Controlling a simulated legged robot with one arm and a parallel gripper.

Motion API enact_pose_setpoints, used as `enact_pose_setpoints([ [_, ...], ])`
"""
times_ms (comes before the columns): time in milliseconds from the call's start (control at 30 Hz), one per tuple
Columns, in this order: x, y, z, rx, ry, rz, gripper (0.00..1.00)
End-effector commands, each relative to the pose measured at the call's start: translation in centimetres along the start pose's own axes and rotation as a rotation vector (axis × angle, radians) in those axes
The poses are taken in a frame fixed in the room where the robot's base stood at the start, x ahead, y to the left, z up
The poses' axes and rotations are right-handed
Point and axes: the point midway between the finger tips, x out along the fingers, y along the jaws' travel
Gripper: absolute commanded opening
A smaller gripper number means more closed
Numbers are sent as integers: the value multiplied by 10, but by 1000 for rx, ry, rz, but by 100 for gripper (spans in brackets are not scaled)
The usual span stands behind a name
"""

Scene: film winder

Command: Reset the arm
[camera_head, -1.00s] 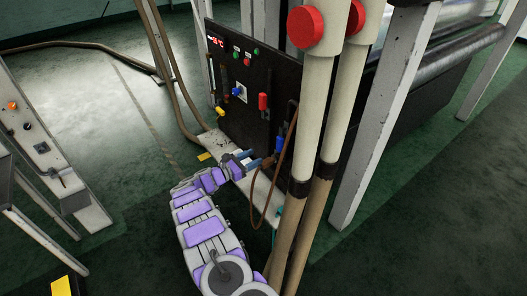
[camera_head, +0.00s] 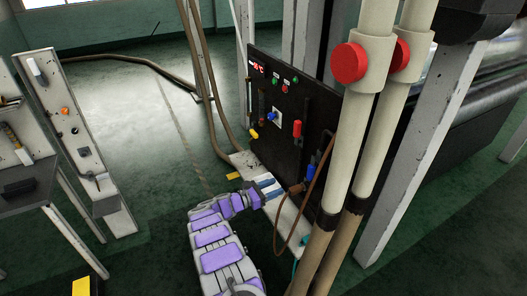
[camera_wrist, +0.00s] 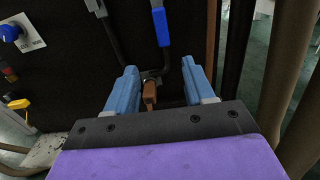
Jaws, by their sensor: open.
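My gripper (camera_head: 268,186) is at the end of my purple and grey arm, close to the lower part of a black control panel (camera_head: 277,146). In the wrist view its two blue fingers (camera_wrist: 161,88) stand apart, with no object held between them. Beyond the fingers is a bent dark lever with a blue handle (camera_wrist: 161,27); the blue handle also shows in the head view (camera_head: 311,172). A small brown piece (camera_wrist: 150,93) shows in the gap between the fingers, and I cannot tell whether it touches them.
Two cream pipes with red caps (camera_head: 350,62) stand right of my arm. A brown hose (camera_head: 318,190) loops beside the gripper. The panel carries a red handle (camera_head: 297,128), a yellow handle (camera_head: 254,134) and a blue knob (camera_head: 271,115). A grey control stand (camera_head: 80,140) is at left, with open floor between.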

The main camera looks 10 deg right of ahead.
Motion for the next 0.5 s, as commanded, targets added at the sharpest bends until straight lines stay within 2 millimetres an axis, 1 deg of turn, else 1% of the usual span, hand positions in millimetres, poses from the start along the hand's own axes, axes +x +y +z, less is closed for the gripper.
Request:
enact_pose_setpoints([
  [133,1,4,3,-11,8,14,53],
  [167,1,7,5,-19,14,25,53],
  [233,2,20,13,-51,36,71,53],
  [267,2,26,18,-72,46,96,53],
  [333,2,45,30,-131,73,176,53],
  [433,-2,74,53,-232,102,313,53],
  [500,-8,93,71,-303,110,417,53],
])
